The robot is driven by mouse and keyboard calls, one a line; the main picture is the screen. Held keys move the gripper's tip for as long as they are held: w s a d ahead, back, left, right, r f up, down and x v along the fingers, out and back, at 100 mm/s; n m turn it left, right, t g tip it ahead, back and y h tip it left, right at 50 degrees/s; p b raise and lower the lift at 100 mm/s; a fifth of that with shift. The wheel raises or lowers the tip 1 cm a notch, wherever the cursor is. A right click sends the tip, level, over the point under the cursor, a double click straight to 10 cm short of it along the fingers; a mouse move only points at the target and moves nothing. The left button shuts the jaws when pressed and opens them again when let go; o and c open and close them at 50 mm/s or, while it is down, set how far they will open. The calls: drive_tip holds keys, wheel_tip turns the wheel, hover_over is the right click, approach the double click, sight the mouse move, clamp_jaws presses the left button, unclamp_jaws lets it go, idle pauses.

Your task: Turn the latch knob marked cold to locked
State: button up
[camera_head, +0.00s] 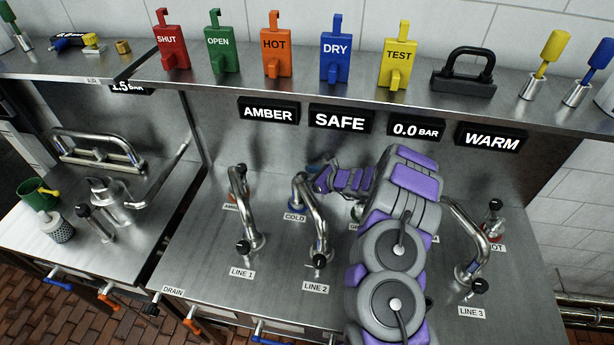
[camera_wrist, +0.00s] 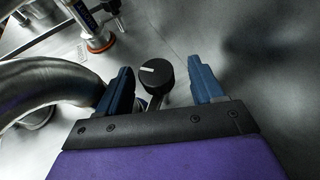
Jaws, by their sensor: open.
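My gripper (camera_head: 318,167) reaches in from the right, just behind that pipe. In the wrist view my gripper (camera_wrist: 164,80) is open, with one blue finger on each side of a black knob (camera_wrist: 153,75). The knob has a white pointer mark and sits nearer the left finger. Gaps show on both sides. No label is readable on this knob.
A curved steel pipe (camera_wrist: 45,85) lies close to the left finger. An orange-ringed post (camera_wrist: 98,40) stands beyond it. The LINE 1 pipe (camera_head: 241,205) and LINE 3 pipe (camera_head: 468,235) flank my arm. Displays reading AMBER (camera_head: 268,112) and SAFE (camera_head: 340,120) hang behind.

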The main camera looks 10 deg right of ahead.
drive_tip(key=shift+a, duration=0.15)
drive_tip(key=shift+p, duration=0.55)
drive_tip(key=shift+w+d+r+n+g+y+p, duration=0.1)
drive_tip(key=shift+d+n+g+y+p, duration=0.05)
drive_tip(key=shift+n+g+y+p, duration=0.45)
drive_tip(key=shift+w+d+n+g+y+p, duration=0.1)
drive_tip(key=shift+n+g+y+p, duration=0.25)
drive_tip(key=shift+n+p, duration=0.3)
drive_tip(key=shift+a+n+g+y+p, duration=0.1)
drive_tip(key=shift+n+g+y+p, duration=0.45)
drive_tip(key=shift+n+g, duration=0.35)
drive_tip(key=shift+g, duration=0.25)
